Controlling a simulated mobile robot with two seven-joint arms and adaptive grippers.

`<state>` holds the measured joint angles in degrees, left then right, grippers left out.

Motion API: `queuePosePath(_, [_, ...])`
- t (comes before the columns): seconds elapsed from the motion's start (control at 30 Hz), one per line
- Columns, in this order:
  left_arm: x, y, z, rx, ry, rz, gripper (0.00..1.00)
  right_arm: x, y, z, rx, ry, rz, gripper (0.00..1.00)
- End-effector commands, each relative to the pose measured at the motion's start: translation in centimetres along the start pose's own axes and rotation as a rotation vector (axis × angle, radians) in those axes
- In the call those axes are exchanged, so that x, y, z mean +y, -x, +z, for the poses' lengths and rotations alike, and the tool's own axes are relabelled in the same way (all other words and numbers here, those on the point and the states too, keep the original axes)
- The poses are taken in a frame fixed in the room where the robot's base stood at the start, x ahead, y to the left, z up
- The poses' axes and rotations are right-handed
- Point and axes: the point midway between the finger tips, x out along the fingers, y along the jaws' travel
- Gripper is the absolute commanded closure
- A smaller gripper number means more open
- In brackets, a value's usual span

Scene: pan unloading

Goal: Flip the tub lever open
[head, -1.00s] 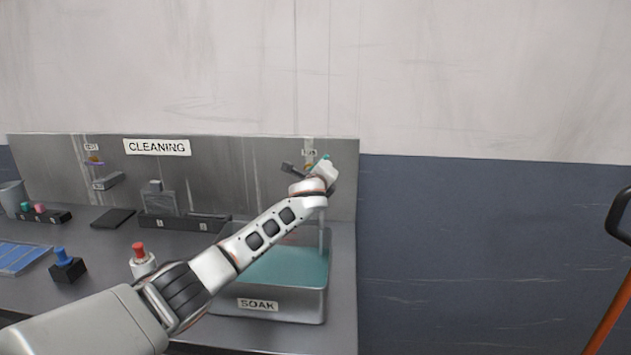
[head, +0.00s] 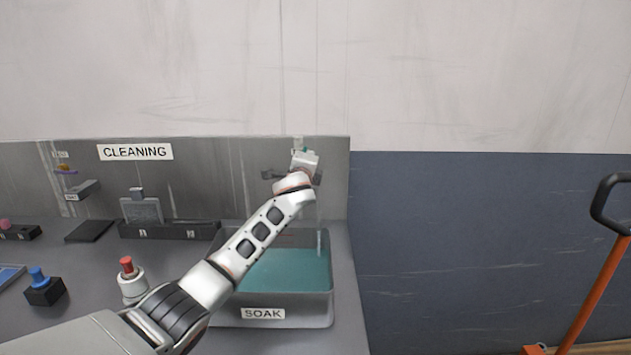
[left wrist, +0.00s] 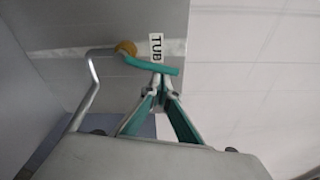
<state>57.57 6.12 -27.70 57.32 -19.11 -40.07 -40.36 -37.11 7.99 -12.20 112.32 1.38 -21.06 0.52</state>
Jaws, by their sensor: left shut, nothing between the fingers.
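The tub lever (left wrist: 152,66) is a teal bar on a brass valve (left wrist: 126,48), beside the TUB label (left wrist: 156,46) in the left wrist view. My left gripper (left wrist: 161,80) is shut and empty. Its teal fingertips meet right by the lever's middle; I cannot tell whether they touch it. In the head view my left gripper (head: 300,152) is up at the back panel above the soak tub (head: 317,308), and the wrist hides most of the valve and lever. My right gripper is in neither view.
A bent metal spout (left wrist: 91,85) runs beside the fingers. A pale vertical streak (head: 319,240) hangs over the teal liquid in the tub. A red-topped button (head: 127,266) and a blue-topped one (head: 38,276) stand on the counter. An orange-handled cart (head: 595,295) is at right.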

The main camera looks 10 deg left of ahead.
Motion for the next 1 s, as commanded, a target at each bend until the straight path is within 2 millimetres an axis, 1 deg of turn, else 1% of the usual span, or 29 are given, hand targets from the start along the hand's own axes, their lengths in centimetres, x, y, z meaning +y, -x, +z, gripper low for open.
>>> queuePosePath(0.2, [-0.1,0.1,1.0,-0.001,0.150,-0.017,1.00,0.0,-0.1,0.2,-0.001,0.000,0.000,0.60])
queuePosePath(0.4, [-0.1,0.2,1.5,0.000,0.241,-0.027,1.00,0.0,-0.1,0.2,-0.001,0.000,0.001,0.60])
queuePosePath(0.63, [-0.2,0.2,1.9,-0.001,0.287,-0.033,1.00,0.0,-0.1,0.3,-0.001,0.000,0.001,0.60])
queuePosePath(1.0, [-0.2,0.2,2.0,-0.002,0.293,-0.034,1.00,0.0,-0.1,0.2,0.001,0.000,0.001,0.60])
